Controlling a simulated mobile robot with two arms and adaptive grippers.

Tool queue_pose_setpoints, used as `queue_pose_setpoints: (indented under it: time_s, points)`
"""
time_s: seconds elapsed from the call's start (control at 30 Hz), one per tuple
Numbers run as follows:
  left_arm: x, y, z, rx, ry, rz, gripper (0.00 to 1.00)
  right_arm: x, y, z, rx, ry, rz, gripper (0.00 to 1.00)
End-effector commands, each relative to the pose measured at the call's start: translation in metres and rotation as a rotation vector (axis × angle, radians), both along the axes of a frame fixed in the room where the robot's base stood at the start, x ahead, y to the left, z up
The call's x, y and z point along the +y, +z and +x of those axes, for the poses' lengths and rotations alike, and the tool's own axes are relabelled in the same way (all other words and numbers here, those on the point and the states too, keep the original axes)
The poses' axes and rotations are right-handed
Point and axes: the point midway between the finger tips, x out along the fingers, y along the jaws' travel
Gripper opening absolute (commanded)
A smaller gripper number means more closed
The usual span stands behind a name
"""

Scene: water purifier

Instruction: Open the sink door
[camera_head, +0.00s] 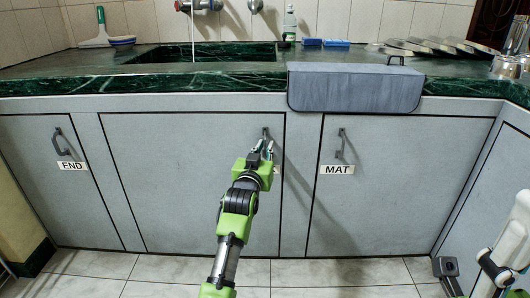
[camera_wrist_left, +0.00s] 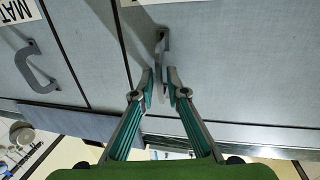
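The sink door (camera_head: 190,185) is the wide grey panel under the sink, and it looks closed. Its dark handle (camera_head: 266,133) is near its upper right corner; the handle also shows in the left wrist view (camera_wrist_left: 161,45). My left gripper (camera_head: 264,148) is at this handle, its fingers partly hiding it and a label. In the left wrist view the two teal-padded fingertips (camera_wrist_left: 160,78) are drawn together on either side of the handle, which shows between them with little gap.
The door marked END (camera_head: 75,190) is on the left and the door marked MAT (camera_head: 390,200) on the right, each with its own handle. A grey mat (camera_head: 355,90) hangs over the counter edge. The tiled floor (camera_head: 330,275) before the door looks clear.

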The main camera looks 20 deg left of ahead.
Motion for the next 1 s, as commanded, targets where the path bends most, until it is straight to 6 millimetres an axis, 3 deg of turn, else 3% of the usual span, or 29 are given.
queue_pose_setpoints:
  time_s: [0.37,0.4,0.43,0.77,1.0]
  points:
    - [0.001,0.0,0.005,0.0,0.0,0.0,0.14,0.0,0.002,0.0,-0.009,0.0,-0.001,0.4]
    - [0.001,0.001,0.005,0.0,0.0,0.0,0.03,0.0,0.002,0.0,-0.009,0.0,-0.001,0.4]
    - [0.001,0.0,0.005,0.0,0.0,0.0,0.0,0.0,0.002,0.0,-0.01,0.0,0.0,0.4]
    - [0.001,0.001,0.003,0.0,-0.003,0.001,0.0,0.0,0.004,-0.001,-0.01,0.0,0.0,0.4]
    - [-0.001,0.003,-0.01,0.001,-0.025,0.002,0.0,-0.001,0.002,-0.001,0.02,0.001,0.004,0.4]
